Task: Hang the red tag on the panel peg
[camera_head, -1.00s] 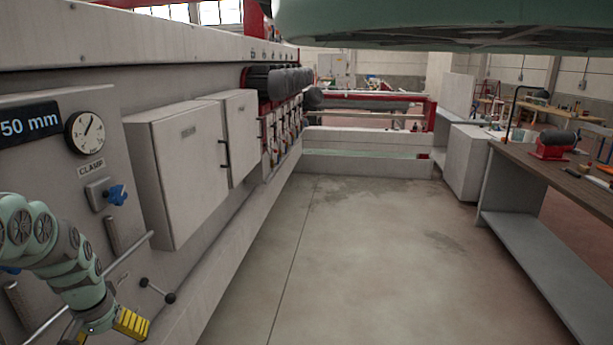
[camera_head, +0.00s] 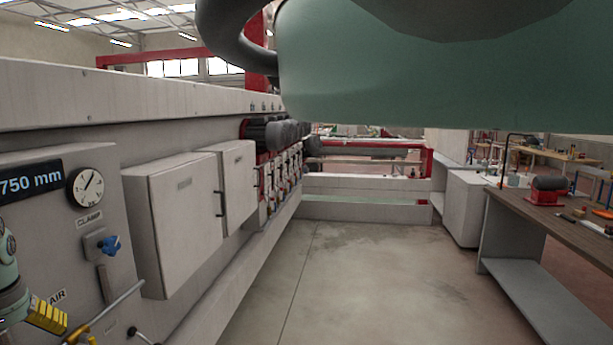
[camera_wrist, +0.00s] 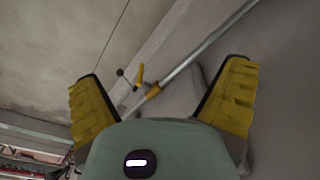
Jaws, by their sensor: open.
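My gripper (camera_head: 47,315) is at the lower left of the head view, in front of the grey machine panel (camera_head: 60,240). In the wrist view its two yellow fingers stand wide apart with nothing between their tips (camera_wrist: 164,70). Behind the fingers, a grey pipe (camera_wrist: 205,48) with a yellow-handled fitting (camera_wrist: 140,75) runs along the machine. The panel carries a gauge (camera_head: 86,187), a blue knob (camera_head: 110,245) under a CLAMP label, and an AIR label (camera_head: 56,296). I cannot make out the red tag or the panel peg in either view.
A grey box cabinet (camera_head: 170,225) juts from the machine right of the panel. A black-knobbed lever (camera_head: 138,333) sticks out low. A workbench (camera_head: 560,215) stands at the right. The concrete floor (camera_head: 375,280) between is clear. A green body overhangs the top.

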